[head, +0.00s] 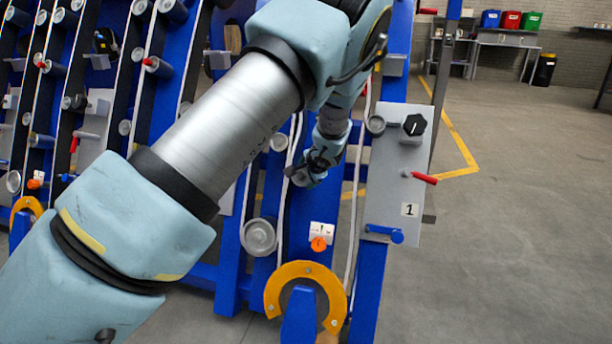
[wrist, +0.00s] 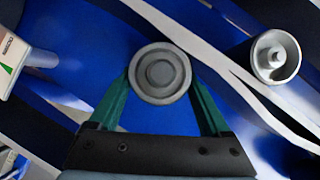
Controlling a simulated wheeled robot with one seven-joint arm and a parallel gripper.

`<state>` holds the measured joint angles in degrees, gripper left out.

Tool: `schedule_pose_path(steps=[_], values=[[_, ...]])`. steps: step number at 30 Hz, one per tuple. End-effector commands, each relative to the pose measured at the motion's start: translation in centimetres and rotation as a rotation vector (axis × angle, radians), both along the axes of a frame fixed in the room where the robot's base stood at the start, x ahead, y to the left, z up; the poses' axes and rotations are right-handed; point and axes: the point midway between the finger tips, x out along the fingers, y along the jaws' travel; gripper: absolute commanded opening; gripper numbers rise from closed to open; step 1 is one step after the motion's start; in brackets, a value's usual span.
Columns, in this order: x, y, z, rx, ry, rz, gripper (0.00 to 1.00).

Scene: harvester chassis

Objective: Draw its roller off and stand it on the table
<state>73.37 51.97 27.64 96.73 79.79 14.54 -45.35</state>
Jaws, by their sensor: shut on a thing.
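My gripper (wrist: 160,85) is shut on a grey round roller (wrist: 160,72), seen end-on between its green fingers in the wrist view. Blue chassis frame lies behind the roller; I cannot tell whether it is still on its shaft. In the head view my gripper (head: 297,172) is at the blue chassis (head: 368,290), and the held roller cannot be made out there. A grey table (head: 508,42) stands far back at the right, against the wall.
Another roller (wrist: 275,57) with a central stub sits to the right of my gripper, across a white belt (wrist: 210,55). A grey panel (head: 400,165) with a black knob and red handle stands right of my arm. An orange ring (head: 275,290) is below. Open floor lies right.

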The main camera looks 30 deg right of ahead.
Motion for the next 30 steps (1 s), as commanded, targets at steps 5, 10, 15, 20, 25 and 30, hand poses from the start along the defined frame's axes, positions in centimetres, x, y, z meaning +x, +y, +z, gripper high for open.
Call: schedule_pose_path(steps=[5, 10, 15, 20, 25, 30], values=[[-0.02, 0.0, 0.01, 0.0, 0.0, 0.0, 0.31], [-0.04, -0.01, 0.01, 0.0, 0.0, 0.0, 0.12], [-0.05, -0.02, -0.01, 0.001, 0.001, -0.001, 0.0], [0.0, -0.05, 0.13, -0.001, -0.001, -0.001, 0.0], [-0.31, 0.1, 0.26, -0.002, -0.001, -0.002, 0.0], [-0.82, 0.57, 0.58, -0.001, -0.001, -0.002, 0.0]])
